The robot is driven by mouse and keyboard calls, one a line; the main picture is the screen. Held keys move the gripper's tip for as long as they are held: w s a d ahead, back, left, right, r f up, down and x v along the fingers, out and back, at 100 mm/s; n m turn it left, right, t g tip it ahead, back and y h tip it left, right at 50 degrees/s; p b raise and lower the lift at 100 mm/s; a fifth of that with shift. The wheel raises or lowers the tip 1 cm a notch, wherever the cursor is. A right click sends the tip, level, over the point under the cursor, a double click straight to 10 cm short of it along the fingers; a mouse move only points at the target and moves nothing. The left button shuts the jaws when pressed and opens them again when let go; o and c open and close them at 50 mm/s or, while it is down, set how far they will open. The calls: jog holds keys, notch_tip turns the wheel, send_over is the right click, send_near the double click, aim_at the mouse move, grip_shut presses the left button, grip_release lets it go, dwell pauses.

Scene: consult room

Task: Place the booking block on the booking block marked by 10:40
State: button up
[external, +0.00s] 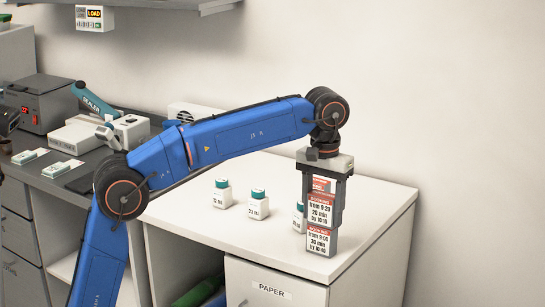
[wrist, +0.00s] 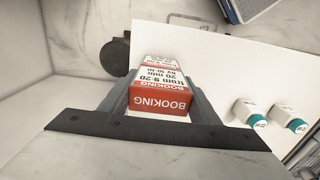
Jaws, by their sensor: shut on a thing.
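My gripper (external: 321,208) points down at the front right of the white counter, shut on a booking block (external: 321,210). This block has a red header and reads from 9:20, 20 min, by 10:10. In the wrist view, the held booking block (wrist: 160,85) shows its red BOOKING label between the fingers. Directly below it is the booking block marked by 10:40 (external: 319,242), reading from 9:00, upright on the counter. The two look roughly aligned and very close; I cannot tell whether they touch. In the wrist view the lower block is mostly hidden.
Several white bottles with teal caps stand on the white counter (external: 375,205): one (external: 222,195) at left, one (external: 258,206) in the middle, one (external: 298,218) close beside the blocks. The counter's front edge is near the blocks. The counter's right side is clear.

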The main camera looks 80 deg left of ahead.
aim_at(320, 195)
jog(key=o, duration=1.1)
jog(key=shift+r, duration=0.1)
jog(key=shift+r, duration=3.8)
jog(key=shift+s+d+r, duration=0.15)
jog(key=shift+s+d, duration=0.05)
jog(key=shift+s, duration=0.35)
jog(key=s+d+f+m+t, duration=0.1)
jog(key=s+d+f+m, duration=0.15)
jog(key=s, duration=0.45)
jog(key=s+d+f+m+t, duration=0.1)
jog(key=s+f, duration=0.3)
jog(key=s, duration=0.3)
jog(key=s+d+f+m, duration=0.1)
jog(key=s+f, duration=0.2)
jog(key=s, duration=0.3)
jog(key=s+d+f+m+t, duration=0.2)
jog(key=s+f+m, duration=0.2)
jog(key=s+f, duration=1.8)
notch_tip(320, 195, down, 2)
jog(key=shift+d+f+t, duration=0.15)
jog(key=shift+d+t, duration=0.05)
jog(key=shift+t, duration=0.2)
